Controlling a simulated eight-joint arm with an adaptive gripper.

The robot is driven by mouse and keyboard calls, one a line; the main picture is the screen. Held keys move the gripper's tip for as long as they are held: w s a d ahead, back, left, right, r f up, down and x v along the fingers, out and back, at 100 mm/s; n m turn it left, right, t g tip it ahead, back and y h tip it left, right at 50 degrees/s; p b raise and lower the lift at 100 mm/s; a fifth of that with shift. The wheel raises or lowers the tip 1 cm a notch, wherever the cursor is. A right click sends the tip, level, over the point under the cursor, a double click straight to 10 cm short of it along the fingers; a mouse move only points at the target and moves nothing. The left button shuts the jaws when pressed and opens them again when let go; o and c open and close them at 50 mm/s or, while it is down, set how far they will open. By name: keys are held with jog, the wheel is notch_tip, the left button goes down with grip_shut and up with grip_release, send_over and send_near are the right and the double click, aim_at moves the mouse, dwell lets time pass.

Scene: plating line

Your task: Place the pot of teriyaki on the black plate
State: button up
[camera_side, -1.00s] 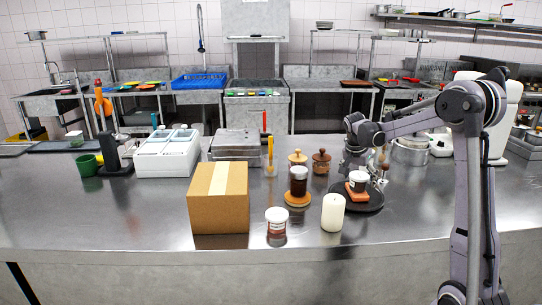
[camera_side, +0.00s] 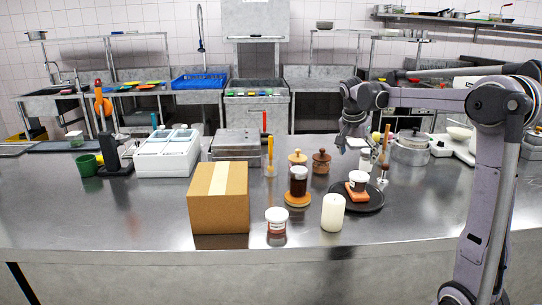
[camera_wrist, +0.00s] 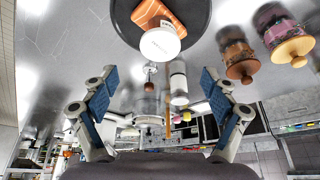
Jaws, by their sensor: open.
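A small dark pot with a white lid (camera_side: 358,180), which I take for the teriyaki, stands over the black plate (camera_side: 372,204). It is on or against an orange salmon-like block (camera_side: 357,195); the exact contact is hard to tell. In the wrist view the pot's white lid (camera_wrist: 160,44) overlaps the orange block (camera_wrist: 155,14), inside the black plate's rim (camera_wrist: 203,32). My gripper (camera_side: 352,143) is raised above and behind the plate, apart from the pot. In the wrist view its blue-padded fingers (camera_wrist: 160,98) are spread wide with nothing held.
A white candle (camera_side: 333,213), a white-lidded pot (camera_side: 276,220), a dark jar (camera_side: 298,182) on a wooden coaster and a cardboard box (camera_side: 218,200) stand left of the plate. Wooden-lidded jars (camera_side: 321,162) stand behind. The front right counter is clear.

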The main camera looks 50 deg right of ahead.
jog(key=s+a+n+t+y, duration=0.1)
jog(key=a+n+t, duration=0.3)
jog(key=a+n, duration=0.95)
jog(key=s+a+f+n+t+y, duration=0.1)
jog(key=s+a+f+n, duration=0.1)
jog(key=a, duration=0.7)
jog(key=s+a+f+n+t+y, duration=0.2)
jog(key=s+a+f, duration=0.2)
jog(key=a, duration=0.6)
jog(key=shift+s+a+f+y, duration=0.2)
jog(key=shift+f+y, duration=0.1)
jog(key=shift+f, duration=0.15)
jog(key=shift+w+n, duration=0.1)
jog(key=shift+n, duration=0.15)
